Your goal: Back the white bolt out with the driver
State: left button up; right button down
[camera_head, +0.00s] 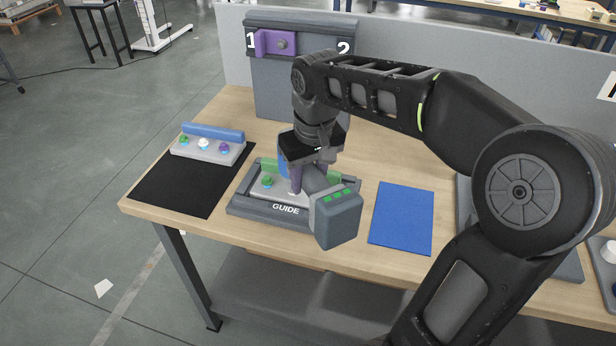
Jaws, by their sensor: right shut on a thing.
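My right gripper (309,152) is shut on the driver (336,217), a grey tool with a blocky end carrying green marks. It holds the driver over the dark fixture marked GUIDE (285,209), with a purplish nose pointing down. A small pale patch shows at the foot of the nose, where the driver hides most of the plate. I cannot tell if the nose touches a bolt. My left gripper is not in view.
A second grey plate (182,151) with green, white (204,143) and purple bolts and a blue bar lies on a black mat (168,191). A blue mat (402,218) is bare. Behind stands a grey panel numbered 1 and 2, with a purple block (262,43) at 1.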

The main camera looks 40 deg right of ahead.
aim_at(308, 166)
jog(key=shift+f, duration=0.2)
jog(key=shift+s+a, duration=0.15)
jog(key=shift+s, duration=0.05)
dwell(1.4)
jog(key=shift+r+p, duration=0.4)
dwell(1.3)
jog(key=shift+w+r+p, duration=0.25)
jog(key=shift+r+p, duration=0.3)
jog(key=shift+r, duration=0.1)
jog(key=shift+r+p, duration=1.4)
jog(key=shift+r, duration=0.55)
jog(key=shift+r+p, duration=1.65)
jog(key=shift+r, duration=0.4)
jog(key=shift+f, duration=0.1)
